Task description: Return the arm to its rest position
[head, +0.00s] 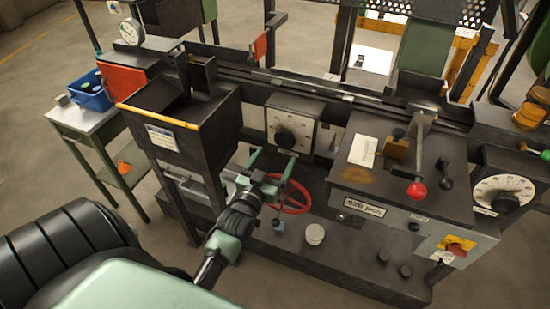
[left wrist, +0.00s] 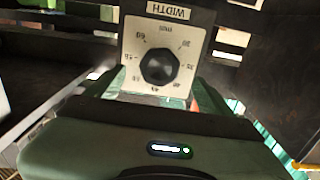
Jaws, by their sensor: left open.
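My left gripper (head: 271,166) is open and empty in front of the machine, near the middle of the head view. Its two green fingers stand apart and point toward the machine. A dial with a black knob (head: 285,138) is just beyond the fingers. In the left wrist view the same dial, labelled WIDTH (left wrist: 158,66), lies ahead between the fingers, and its knob looks clear of them. My left arm reaches in from the lower left. My right gripper is not seen.
A red handwheel (head: 293,197) is close behind and below the gripper. A dark hopper (head: 190,130) stands to its left. A red-knobbed lever (head: 418,188) rises to the right. A side table holds a blue bin (head: 90,92). Floor is open at far left.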

